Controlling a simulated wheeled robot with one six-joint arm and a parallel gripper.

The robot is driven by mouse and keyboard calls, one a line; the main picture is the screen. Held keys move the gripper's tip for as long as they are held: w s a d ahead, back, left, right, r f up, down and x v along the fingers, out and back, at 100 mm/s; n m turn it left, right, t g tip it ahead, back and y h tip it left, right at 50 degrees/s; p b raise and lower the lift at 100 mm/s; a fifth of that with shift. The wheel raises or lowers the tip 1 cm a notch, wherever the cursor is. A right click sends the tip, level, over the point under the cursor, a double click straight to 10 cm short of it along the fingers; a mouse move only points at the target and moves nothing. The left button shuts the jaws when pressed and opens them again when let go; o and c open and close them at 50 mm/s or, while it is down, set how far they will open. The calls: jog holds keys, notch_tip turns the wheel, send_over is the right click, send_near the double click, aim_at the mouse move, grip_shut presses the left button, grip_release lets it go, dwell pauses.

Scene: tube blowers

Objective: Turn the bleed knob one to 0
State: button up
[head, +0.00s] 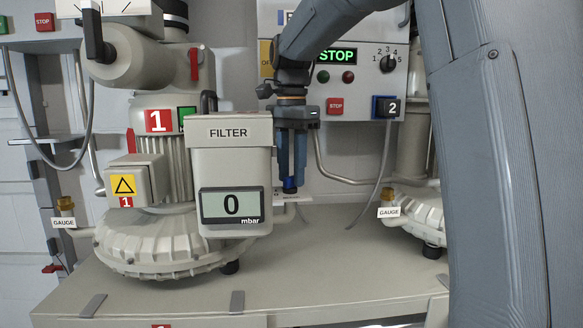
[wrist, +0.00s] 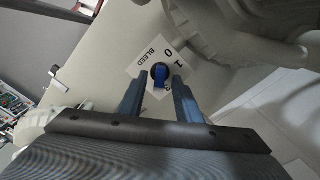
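The bleed knob (wrist: 159,76) has a blue grip on a dark round base, on a white label (wrist: 184,66) marked BLEED, 0 and 1. Its grip runs up and down in the wrist view; I cannot tell which mark it points to. In the head view the blue knob (head: 289,185) shows just below my fingertips, beside the filter. My gripper (head: 291,172) points down over it. In the wrist view my gripper (wrist: 154,80) is open, with one blue finger on each side of the knob. Contact is not visible.
The filter housing (head: 229,150) stands close left of my gripper; its display reads 0 mbar. Blower 1 (head: 150,245) is farther left. A second blower (head: 420,212) stands right. A control panel (head: 340,60) behind shows STOP. The front of the bench (head: 330,265) is clear.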

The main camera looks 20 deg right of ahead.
jog(key=shift+f, duration=0.15)
grip_shut()
jog(key=shift+n, duration=0.4)
jog(key=n, duration=0.4)
jog(key=shift+n, duration=0.3)
jog(key=n, duration=0.5)
jog(key=shift+w+a, duration=0.1)
jog(key=shift+a, duration=0.05)
jog(key=n, duration=0.6)
jog(key=shift+a+n, duration=0.15)
jog(key=shift+n, duration=0.25)
jog(key=n, duration=0.6)
jog(key=shift+a+n, duration=0.1)
jog(key=shift+n, duration=0.2)
